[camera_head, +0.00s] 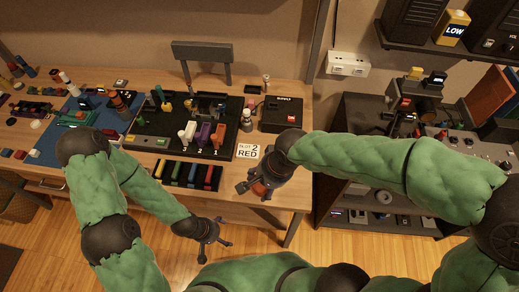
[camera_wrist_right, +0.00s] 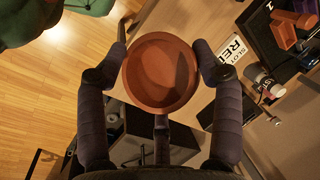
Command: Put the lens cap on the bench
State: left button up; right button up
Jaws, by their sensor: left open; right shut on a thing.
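My right gripper (camera_head: 256,184) is shut on a round, orange-brown cap (camera_wrist_right: 160,73), which I take to be the lens cap. In the right wrist view the cap sits between the fingers, its round face towards the camera. In the head view it is mostly hidden by the gripper, over the front right edge of the wooden bench (camera_head: 292,192); whether it touches the bench cannot be told. My left gripper (camera_head: 213,241) is open and empty, over the floor in front of the bench.
A white "SLOT 2 RED" card (camera_head: 248,151) lies beside the black tool tray (camera_head: 215,151). A black box (camera_head: 282,114) stands behind it. Bare wood shows along the bench's front right. A dark shelf unit (camera_head: 350,150) stands to the right.

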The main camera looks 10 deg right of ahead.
jog(key=w+d+f+b, duration=0.1)
jog(key=w+d+f, duration=0.1)
jog(key=w+f, duration=0.1)
jog(key=w+d+f+b, duration=0.1)
jog(key=w+d+f, duration=0.1)
jog(key=w+f, duration=0.1)
jog(key=w+d+f+b, duration=0.2)
jog(key=w+f, duration=0.1)
jog(key=w, duration=0.2)
jog(key=shift+w+d+f+b, duration=0.2)
jog(key=shift+f+b, duration=0.2)
jog(key=shift+f, duration=0.55)
jog(key=shift+w+d+f+b, duration=0.15)
jog(key=shift+f+b, duration=0.2)
jog(key=shift+f, duration=0.6)
jog(key=shift+a+f, duration=0.1)
jog(key=shift+f, duration=0.05)
jog(key=o, duration=1)
jog(key=shift+o, duration=0.2)
jog(key=p+v, duration=0.3)
jog(key=v, duration=0.9)
jog(key=shift+p, duration=0.4)
